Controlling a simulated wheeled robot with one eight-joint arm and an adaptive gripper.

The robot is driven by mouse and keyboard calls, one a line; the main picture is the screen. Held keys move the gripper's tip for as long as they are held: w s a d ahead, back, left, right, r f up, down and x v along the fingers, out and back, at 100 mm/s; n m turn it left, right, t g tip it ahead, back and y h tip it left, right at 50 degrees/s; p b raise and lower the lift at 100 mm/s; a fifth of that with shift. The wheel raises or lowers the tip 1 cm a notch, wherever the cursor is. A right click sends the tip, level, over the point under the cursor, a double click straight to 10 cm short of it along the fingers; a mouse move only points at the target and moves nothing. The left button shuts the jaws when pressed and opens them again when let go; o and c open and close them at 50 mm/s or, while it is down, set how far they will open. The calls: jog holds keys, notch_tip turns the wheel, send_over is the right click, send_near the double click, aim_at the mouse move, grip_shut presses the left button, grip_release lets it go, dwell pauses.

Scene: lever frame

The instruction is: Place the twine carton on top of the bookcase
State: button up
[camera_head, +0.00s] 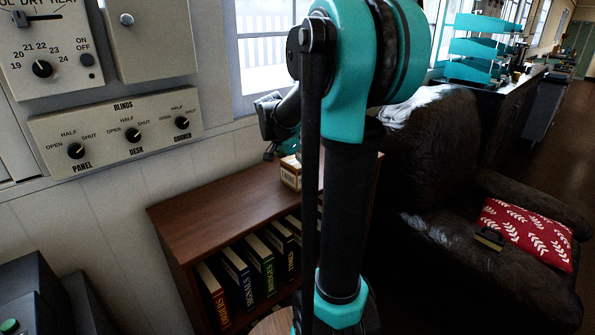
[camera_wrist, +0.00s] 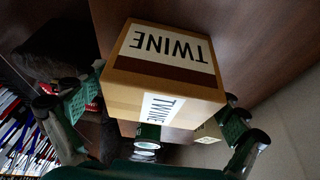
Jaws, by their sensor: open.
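The twine carton (camera_head: 290,173) is a small tan box with a dark band and a white label. It rests on the wooden top of the bookcase (camera_head: 215,205), towards its right end, partly hidden by my arm. In the wrist view the carton (camera_wrist: 160,80) fills the middle, with TWINE labels on two faces, against brown wood. My gripper (camera_wrist: 157,112) is open, with its green-padded fingers apart on either side of the carton. In the head view my gripper is mostly hidden behind my arm, and contact with the carton cannot be told.
Books (camera_head: 262,258) stand on the shelf below. A dark armchair (camera_head: 430,150) with a red leaf-patterned cushion (camera_head: 525,232) and a small dark and yellow object (camera_head: 489,239) is to the right. A wall panel with knobs (camera_head: 118,133) is at left. The bookcase's left top is clear.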

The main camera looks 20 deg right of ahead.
jog(key=v, duration=1.2)
jog(key=shift+r, duration=0.15)
